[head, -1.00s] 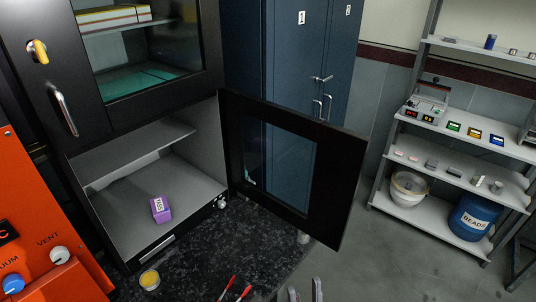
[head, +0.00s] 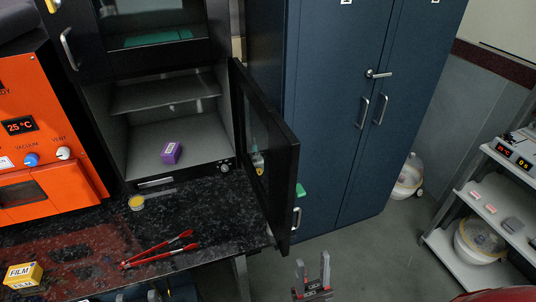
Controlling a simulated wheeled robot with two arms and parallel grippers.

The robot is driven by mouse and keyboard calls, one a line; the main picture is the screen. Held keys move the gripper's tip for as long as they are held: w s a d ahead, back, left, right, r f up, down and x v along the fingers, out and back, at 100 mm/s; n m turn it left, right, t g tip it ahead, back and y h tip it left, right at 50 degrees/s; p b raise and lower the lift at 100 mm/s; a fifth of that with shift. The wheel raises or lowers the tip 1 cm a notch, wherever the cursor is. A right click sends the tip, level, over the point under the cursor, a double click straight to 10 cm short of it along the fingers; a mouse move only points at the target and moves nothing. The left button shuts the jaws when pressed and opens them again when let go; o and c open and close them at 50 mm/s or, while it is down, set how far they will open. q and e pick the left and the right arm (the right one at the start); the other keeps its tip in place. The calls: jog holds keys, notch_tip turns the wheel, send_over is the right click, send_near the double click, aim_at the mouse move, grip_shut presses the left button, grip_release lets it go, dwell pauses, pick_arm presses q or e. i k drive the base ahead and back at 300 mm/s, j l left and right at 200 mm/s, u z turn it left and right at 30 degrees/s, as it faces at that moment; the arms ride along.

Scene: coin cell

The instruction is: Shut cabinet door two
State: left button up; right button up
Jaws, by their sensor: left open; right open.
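The open black framed door (head: 283,165) with a dark glass pane hangs on the right side of the lower compartment of a black cabinet (head: 170,92). It stands swung outward past the counter's right end. No number shows on it. My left gripper (head: 138,296) only just shows at the bottom edge, below the counter front, mostly cut off.
The black speckled counter (head: 215,215) holds red tongs (head: 160,250), a yellow film box (head: 24,275) and a small yellow jar (head: 136,202). An orange oven (head: 45,130) stands left. Blue lockers (head: 335,120) stand behind the door. Shelves (head: 480,240) stand right; floor between is clear.

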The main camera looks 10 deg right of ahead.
aim_at(279, 209)
jog(key=i+l+u, duration=0.25)
jog(key=l, duration=0.4)
jog(key=l+u, duration=0.2)
jog(key=l, duration=0.4)
jog(key=i+l+u, duration=0.1)
jog(key=l+u, duration=0.15)
jog(key=l, duration=0.45)
jog(key=i, duration=0.35)
jog(key=k+l, duration=0.15)
jog(key=k, duration=0.2)
jog(key=k+l+u, duration=0.15)
jog(key=k+l, duration=0.5)
